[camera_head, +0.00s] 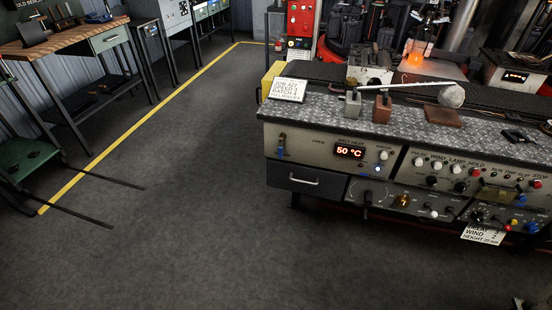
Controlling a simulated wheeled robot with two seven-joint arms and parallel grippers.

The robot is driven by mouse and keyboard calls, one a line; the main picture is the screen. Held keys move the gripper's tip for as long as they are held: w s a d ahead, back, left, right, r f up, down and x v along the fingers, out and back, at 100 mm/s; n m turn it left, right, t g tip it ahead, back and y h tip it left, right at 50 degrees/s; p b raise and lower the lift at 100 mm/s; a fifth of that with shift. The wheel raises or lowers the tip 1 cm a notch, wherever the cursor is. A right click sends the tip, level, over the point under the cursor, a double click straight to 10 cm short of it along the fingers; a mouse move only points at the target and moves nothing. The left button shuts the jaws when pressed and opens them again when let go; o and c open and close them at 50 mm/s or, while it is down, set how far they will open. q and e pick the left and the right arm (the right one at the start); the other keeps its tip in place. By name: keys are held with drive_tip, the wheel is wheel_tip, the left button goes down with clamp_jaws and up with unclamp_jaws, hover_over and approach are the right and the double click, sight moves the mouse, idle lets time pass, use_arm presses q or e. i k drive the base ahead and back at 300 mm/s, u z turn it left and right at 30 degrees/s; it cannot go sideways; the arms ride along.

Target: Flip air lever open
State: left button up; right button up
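The control bench (300,182) stands at the right, with a front panel of knobs, switches and small levers. A small blue-tipped lever (281,146) sits at the panel's left end, near a small label that seems to read "OPEN". A dark handle (366,199) stands upright on the lower panel, right of the drawer, with a brass-coloured fitting (402,200) beside it. The labels are too small to tell which one is the air lever or how it is set. Neither of my grippers is in view.
A red "50 °C" display (350,151) glows on the panel. A drawer (292,180) is closed below it. A wooden table (65,42) is at upper left. The grey floor (190,200) between is clear.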

sight(281, 149)
drive_tip(key=u, duration=0.55)
drive_tip(key=k, duration=0.65)
drive_tip(key=u, duration=0.85)
drive_tip(key=i, duration=1.2)
drive_tip(key=z, duration=1.05)
drive_tip(key=i, duration=0.35)
drive_tip(key=z, duration=0.35)
